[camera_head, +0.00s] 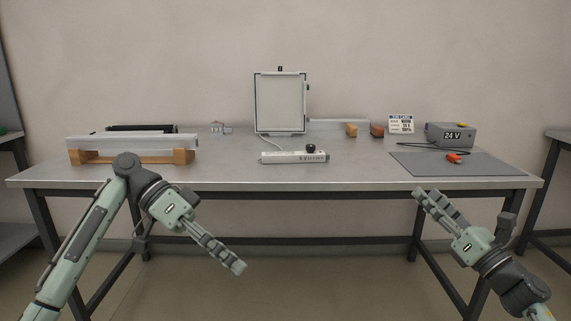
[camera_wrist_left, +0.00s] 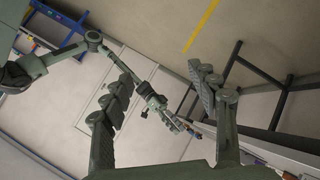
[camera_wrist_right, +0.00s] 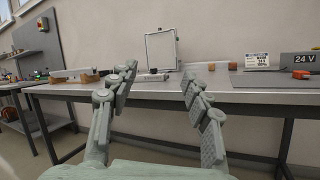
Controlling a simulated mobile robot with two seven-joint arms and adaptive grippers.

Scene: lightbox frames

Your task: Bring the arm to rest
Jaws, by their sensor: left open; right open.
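My left gripper (camera_head: 236,266) hangs in front of the workbench, below its top, pointing down and to the right. In the left wrist view its two fingers (camera_wrist_left: 160,90) are apart with nothing between them. My right gripper (camera_head: 420,194) is at the bench's front right, just below the front edge, pointing up and to the left. In the right wrist view its fingers (camera_wrist_right: 158,80) are spread and empty, with the bench beyond them. Both grippers are clear of the things on the bench.
The workbench (camera_head: 230,175) carries a white panel box (camera_head: 281,103), a power strip (camera_head: 294,157), a wooden-ended rack (camera_head: 130,156), a grey mat (camera_head: 470,168), a 24 V unit (camera_head: 450,134), a job card (camera_head: 401,124) and two small blocks (camera_head: 351,130). The floor in front is free.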

